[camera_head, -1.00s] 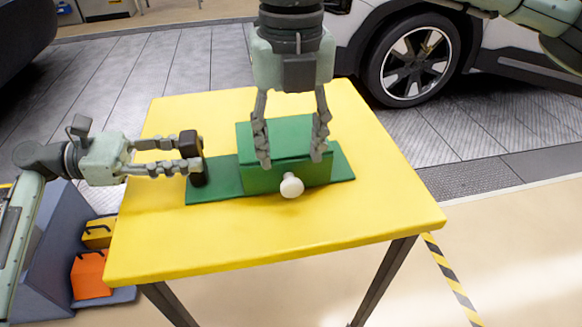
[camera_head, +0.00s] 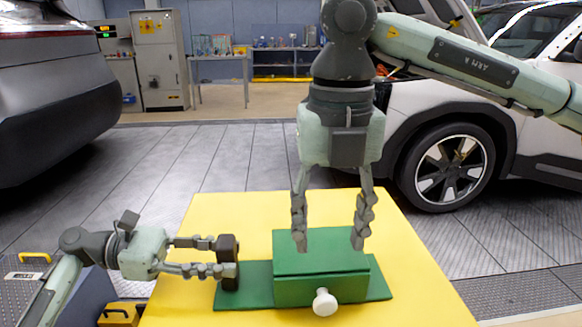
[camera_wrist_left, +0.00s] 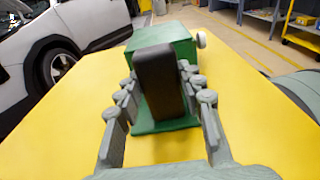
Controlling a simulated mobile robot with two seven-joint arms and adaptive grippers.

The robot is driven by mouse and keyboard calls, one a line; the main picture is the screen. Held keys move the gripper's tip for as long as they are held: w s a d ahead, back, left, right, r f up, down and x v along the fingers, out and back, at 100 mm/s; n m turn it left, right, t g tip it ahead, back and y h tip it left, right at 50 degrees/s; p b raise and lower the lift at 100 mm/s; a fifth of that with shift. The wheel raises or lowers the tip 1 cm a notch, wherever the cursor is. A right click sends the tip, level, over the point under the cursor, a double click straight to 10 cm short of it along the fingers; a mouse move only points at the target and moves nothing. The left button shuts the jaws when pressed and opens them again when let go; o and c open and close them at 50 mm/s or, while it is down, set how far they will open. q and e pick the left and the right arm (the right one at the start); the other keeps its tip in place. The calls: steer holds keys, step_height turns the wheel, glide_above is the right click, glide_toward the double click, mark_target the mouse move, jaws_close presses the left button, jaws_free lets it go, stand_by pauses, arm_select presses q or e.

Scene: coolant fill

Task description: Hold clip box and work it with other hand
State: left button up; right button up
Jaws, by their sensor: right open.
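The clip box is a green box (camera_head: 320,285) with a green lid (camera_head: 320,248) on a flat green base plate (camera_head: 257,272). A white round knob (camera_head: 325,302) sticks out of its front. A dark upright handle (camera_head: 230,262) stands at the plate's left end. My left gripper (camera_head: 225,257) has its fingers on both sides of this handle and looks shut on it; the left wrist view shows the handle (camera_wrist_left: 160,80) between the fingers, partly hiding the box. My right gripper (camera_head: 329,245) is open and empty, pointing down over the lid, fingers wide apart.
The yellow table (camera_head: 420,290) is clear around the plate. A white car (camera_head: 500,110) stands behind to the right and a dark car (camera_head: 50,90) to the left. An orange-yellow case (camera_head: 118,316) sits low at the left.

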arm_select(q)
steer(key=o, duration=0.5)
